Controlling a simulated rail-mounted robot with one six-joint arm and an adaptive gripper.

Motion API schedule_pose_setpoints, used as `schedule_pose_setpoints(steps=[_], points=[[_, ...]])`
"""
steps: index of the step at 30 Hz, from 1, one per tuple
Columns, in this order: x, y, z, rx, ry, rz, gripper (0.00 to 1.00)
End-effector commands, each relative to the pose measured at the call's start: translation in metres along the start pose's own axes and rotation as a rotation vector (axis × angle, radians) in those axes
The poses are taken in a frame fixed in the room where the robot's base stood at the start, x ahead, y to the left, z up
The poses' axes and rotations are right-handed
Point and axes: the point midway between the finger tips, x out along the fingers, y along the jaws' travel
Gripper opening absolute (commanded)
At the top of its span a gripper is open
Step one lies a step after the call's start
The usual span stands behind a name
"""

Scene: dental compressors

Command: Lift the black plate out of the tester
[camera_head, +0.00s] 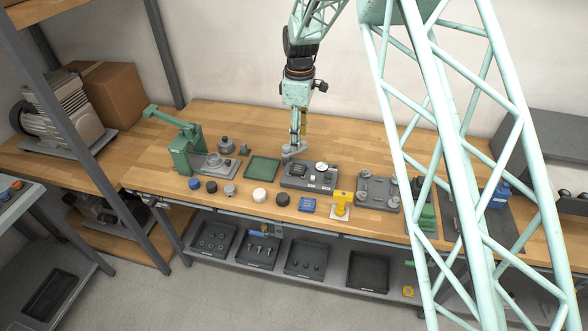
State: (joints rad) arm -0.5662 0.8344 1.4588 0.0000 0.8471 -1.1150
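The tester looks to be the dark grey box (320,184) with a round white gauge on top, on the wooden bench near the middle. A small black plate (298,171) appears to sit in the left part of its top. My gripper (292,154) points down just above and behind the left end of the tester. It looks apart from the plate, but the gap is hard to judge. The fingers are too small to show whether they are open or shut.
A green tray (262,168) lies left of the tester and a green press (186,155) stands further left. A grey fixture (378,194) stands to the right. Bare bench lies behind.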

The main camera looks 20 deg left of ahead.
Motion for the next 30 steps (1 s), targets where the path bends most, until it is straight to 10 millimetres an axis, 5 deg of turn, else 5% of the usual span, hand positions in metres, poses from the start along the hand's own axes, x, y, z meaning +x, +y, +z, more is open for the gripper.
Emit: schedule_pose_setpoints(steps=[17,30], points=[[0.008,0.000,-0.002,-0.004,-0.001,-0.002,0.48],[0.058,0.000,-0.001,-0.004,-0.001,-0.002,0.48]])
